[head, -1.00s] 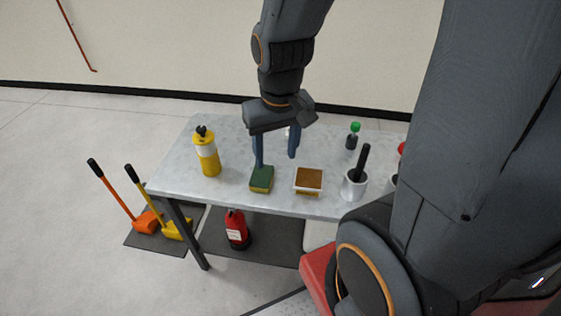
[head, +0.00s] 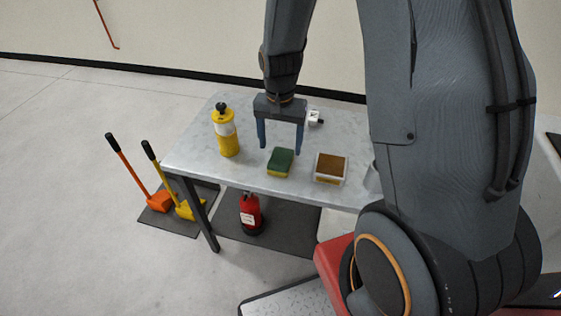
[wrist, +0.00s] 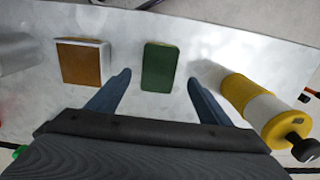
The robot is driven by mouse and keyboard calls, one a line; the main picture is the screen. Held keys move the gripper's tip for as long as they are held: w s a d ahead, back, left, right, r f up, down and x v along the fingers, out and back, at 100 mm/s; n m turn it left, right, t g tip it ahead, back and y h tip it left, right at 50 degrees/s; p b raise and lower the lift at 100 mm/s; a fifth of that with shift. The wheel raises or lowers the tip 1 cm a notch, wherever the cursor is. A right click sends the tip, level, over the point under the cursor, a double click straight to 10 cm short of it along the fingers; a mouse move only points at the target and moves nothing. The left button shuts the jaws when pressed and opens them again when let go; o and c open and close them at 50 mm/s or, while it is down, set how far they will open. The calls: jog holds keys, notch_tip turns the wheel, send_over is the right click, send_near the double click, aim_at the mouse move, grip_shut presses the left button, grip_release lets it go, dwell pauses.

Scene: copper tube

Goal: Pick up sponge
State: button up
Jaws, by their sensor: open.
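The sponge (head: 280,162), green on top and yellow below, lies flat on the grey metal table (head: 195,160). My gripper (head: 280,148) is open and empty, pointing down, with its two blue fingers apart. In the head view the fingertips appear just behind and above the sponge. In the wrist view the sponge (wrist: 160,67) lies beyond the fingertips (wrist: 158,78), roughly centred between them, its long side running away from the gripper. No contact with the sponge shows.
A yellow and white torch bottle (head: 225,132) stands left of the sponge; a brown-topped box (head: 331,168) sits to its right. A small white item (head: 315,117) lies behind the gripper. Below the table stands a red extinguisher (head: 250,213).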

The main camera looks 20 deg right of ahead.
aim_at(281, 158)
jog(key=shift+d+f+p, duration=0.1)
jog(key=shift+f+p, duration=0.65)
jog(key=shift+f, duration=1.85)
jog(key=shift+c, duration=0.5)
jog(key=c, duration=1)
